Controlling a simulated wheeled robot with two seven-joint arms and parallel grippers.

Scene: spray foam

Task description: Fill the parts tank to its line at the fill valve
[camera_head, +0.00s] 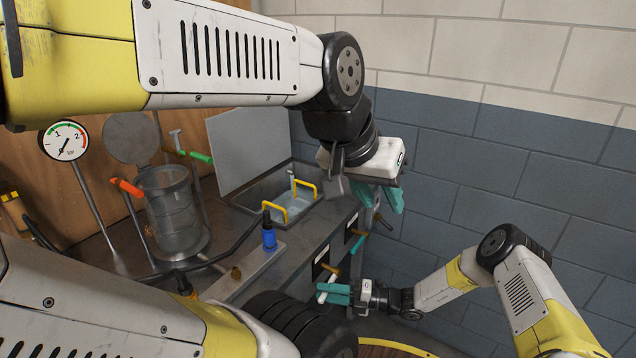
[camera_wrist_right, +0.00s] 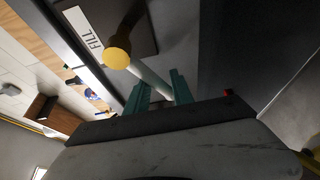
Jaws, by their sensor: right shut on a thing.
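The sunken tank (camera_head: 241,204) in the bench has its grey lid (camera_head: 240,148) raised. Pale liquid and a basket with yellow handles (camera_head: 274,211) show inside; I cannot make out a fill line. My right gripper (camera_head: 330,293) is at the bench front, low down. In the right wrist view its teal fingers (camera_wrist_right: 160,90) are shut on the pale fill valve lever (camera_wrist_right: 148,79), which has a yellow round end. A FILL label (camera_wrist_right: 83,29) is beside it. My left gripper (camera_head: 381,195) hangs beyond the tank's right side, its teal fingers apart and empty.
A clear vessel (camera_head: 178,212) with an open round lid and a pressure gauge (camera_head: 64,140) stand at the left. Other handles stick out of the bench front. A block wall (camera_head: 500,150) closes the right.

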